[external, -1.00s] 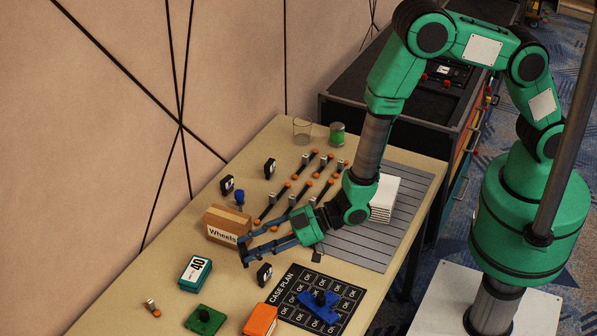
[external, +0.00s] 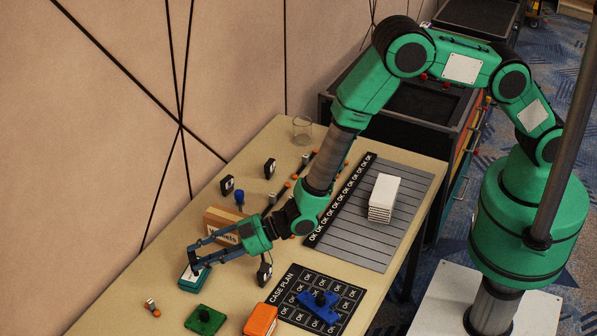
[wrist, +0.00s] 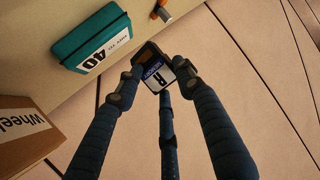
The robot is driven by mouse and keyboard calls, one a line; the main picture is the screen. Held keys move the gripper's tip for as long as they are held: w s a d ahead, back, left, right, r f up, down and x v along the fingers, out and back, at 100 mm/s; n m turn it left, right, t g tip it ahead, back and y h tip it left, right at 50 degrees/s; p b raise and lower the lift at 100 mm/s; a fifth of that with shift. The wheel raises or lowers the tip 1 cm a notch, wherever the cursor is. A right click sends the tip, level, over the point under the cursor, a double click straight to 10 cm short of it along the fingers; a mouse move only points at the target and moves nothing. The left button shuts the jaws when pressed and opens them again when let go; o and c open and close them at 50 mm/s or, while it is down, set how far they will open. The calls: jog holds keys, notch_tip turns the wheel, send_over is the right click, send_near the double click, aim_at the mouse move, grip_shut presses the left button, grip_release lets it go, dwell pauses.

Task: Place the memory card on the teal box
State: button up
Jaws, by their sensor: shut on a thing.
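My gripper (external: 196,262) is shut on the memory card. In the wrist view the card (wrist: 155,75) is dark with a white and blue label marked R, held between the fingertips (wrist: 155,82). In the external view the gripper overlaps the teal box (external: 192,284), hiding part of its top; the card is hard to make out there. In the wrist view the teal box (wrist: 92,40), with a white label reading 40, lies to the left of the card with a gap in the picture. I cannot tell the card's height above it.
A cardboard box (external: 224,218) marked Wheels stands close behind the gripper, near the forearm. A black item (external: 265,273) stands to the right. A small grey-and-orange part (external: 151,307) lies left.

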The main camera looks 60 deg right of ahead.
jog(key=shift+f+b, duration=0.35)
jog(key=shift+f, duration=1.4)
jog(key=shift+f, duration=0.1)
jog(key=o, duration=1.1)
jog(key=p+v, duration=0.1)
jog(key=v, duration=1.1)
